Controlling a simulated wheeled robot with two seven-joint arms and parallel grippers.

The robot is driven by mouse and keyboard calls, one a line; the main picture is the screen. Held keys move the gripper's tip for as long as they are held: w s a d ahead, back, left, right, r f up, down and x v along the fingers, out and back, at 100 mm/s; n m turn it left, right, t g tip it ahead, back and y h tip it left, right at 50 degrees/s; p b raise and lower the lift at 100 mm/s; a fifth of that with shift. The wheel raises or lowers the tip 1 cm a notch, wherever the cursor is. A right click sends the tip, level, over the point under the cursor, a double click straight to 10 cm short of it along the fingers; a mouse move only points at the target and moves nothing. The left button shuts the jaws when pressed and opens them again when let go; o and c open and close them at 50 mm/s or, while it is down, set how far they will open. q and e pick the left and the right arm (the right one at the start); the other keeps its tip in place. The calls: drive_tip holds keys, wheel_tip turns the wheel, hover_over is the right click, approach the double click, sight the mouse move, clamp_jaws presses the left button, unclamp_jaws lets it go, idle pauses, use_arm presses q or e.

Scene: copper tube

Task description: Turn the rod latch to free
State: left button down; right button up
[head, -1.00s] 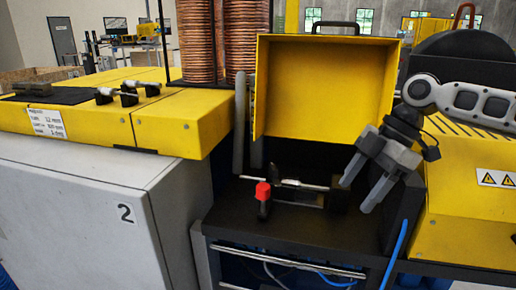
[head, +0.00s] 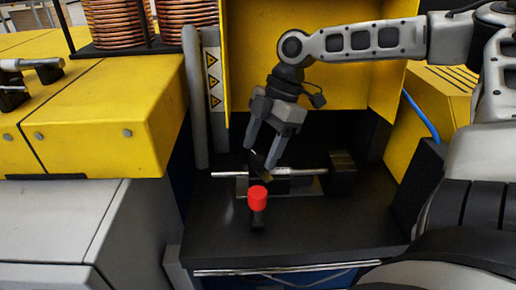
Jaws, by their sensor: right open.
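A thin silver rod (head: 232,175) lies level across a dark holder (head: 342,172) on the black work surface. A short dark lever (head: 262,168), which looks like the rod latch, sits tilted over the rod near its middle. A red knob (head: 257,197) on a small black post stands in front of the rod. My right gripper (head: 260,158) points down with its fingers open, one on each side of the lever's upper end. I cannot tell whether either finger touches it. My left gripper is out of view.
A yellow hood (head: 345,75) stands open behind the holder. A grey post (head: 195,95) and a yellow cabinet (head: 100,110) border the left side.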

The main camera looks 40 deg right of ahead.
drive_tip(key=shift+a+f, duration=0.2)
drive_tip(key=shift+f, duration=0.3)
drive_tip(key=shift+w, duration=0.1)
drive_tip(key=c, duration=1)
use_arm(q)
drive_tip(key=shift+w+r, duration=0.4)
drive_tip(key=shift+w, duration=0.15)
